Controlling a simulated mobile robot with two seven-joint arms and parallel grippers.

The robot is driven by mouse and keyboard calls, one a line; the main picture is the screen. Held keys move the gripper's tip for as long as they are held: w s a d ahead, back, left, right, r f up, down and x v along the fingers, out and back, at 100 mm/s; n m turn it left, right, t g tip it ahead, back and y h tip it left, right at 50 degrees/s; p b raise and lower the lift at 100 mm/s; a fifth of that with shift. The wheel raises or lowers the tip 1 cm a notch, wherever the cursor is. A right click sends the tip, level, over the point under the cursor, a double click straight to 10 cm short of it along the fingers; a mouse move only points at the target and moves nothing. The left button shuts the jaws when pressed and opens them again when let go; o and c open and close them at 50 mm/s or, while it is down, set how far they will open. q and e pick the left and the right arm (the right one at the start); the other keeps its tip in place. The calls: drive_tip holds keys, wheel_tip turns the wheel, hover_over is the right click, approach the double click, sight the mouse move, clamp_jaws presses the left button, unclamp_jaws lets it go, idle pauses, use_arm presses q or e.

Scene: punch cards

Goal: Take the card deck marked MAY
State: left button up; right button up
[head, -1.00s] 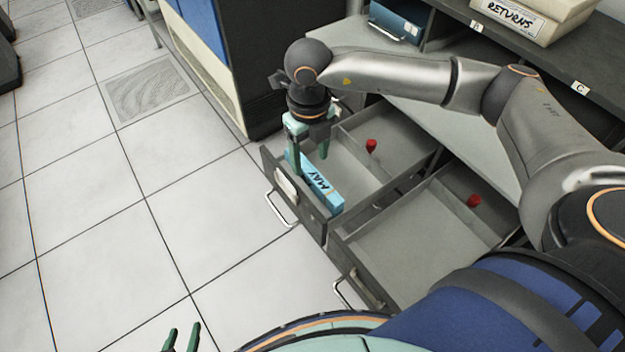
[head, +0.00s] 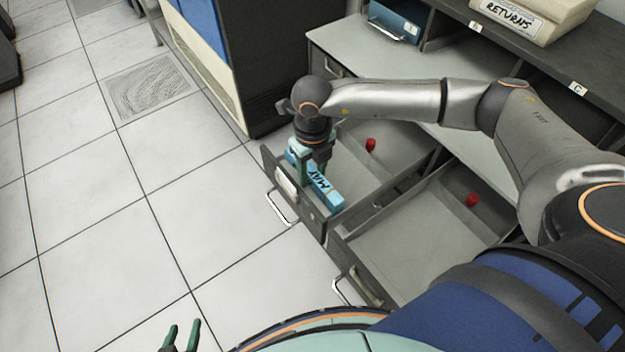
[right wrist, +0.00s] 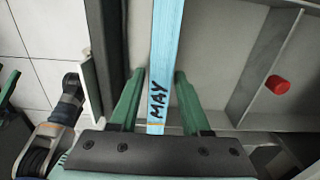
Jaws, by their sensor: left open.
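The blue card deck marked MAY (head: 323,187) stands on its narrow side in an open drawer, along the drawer's front wall. The right wrist view shows the same deck (right wrist: 164,55) running between my right fingers. My right gripper (head: 313,168) is down over the deck's far end, fingers on either side. In the right wrist view, this gripper (right wrist: 158,100) is open, with a gap between each finger and the deck. My left gripper (head: 182,337) is open and empty over the floor at the bottom left.
The drawer (head: 366,211) has a divider and a red piece (head: 371,144) in its back part. A second open drawer (head: 420,245) beside it holds another red piece (head: 472,200). A RETURNS box (head: 515,15) sits on the shelf above. The tiled floor at left is clear.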

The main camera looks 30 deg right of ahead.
clamp_jaws()
drive_tip(key=shift+r, duration=0.15)
idle(0.5)
